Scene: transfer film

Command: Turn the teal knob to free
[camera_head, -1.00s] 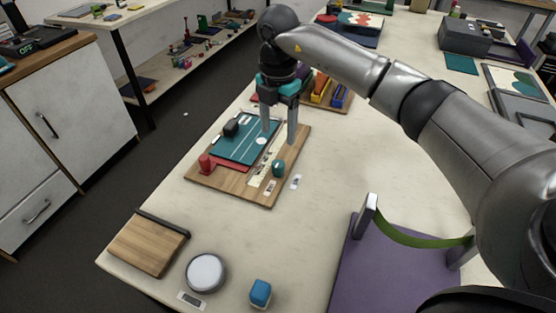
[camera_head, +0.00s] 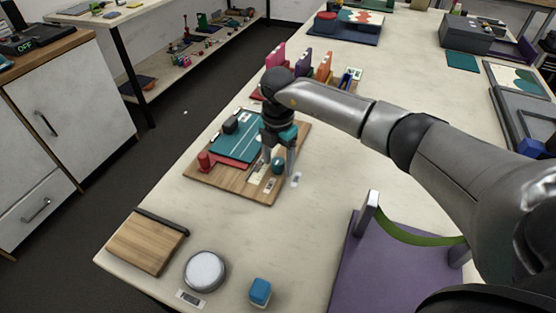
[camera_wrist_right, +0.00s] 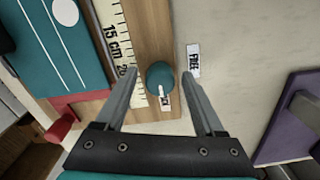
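The teal knob (camera_head: 278,167) stands at the near right corner of a wooden board. In the right wrist view the round knob (camera_wrist_right: 160,75) has a white mark pointing down, toward a partly hidden label (camera_wrist_right: 165,103) on the board. A label reading FREE (camera_wrist_right: 194,60) lies right of the knob on the table. My right gripper (camera_head: 278,164) is open, pointing down at the knob. In the wrist view its fingers (camera_wrist_right: 158,73) are on either side of the knob, with gaps visible on both sides. My left gripper is not in view.
The wooden board (camera_head: 232,189) also carries a teal plate (camera_head: 232,147), a ruler strip (camera_wrist_right: 118,45) and a red handle (camera_head: 205,161). A purple stand (camera_head: 385,275) with a green band is at the right. A blue cube (camera_head: 260,291) and grey disc (camera_head: 204,271) are in front.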

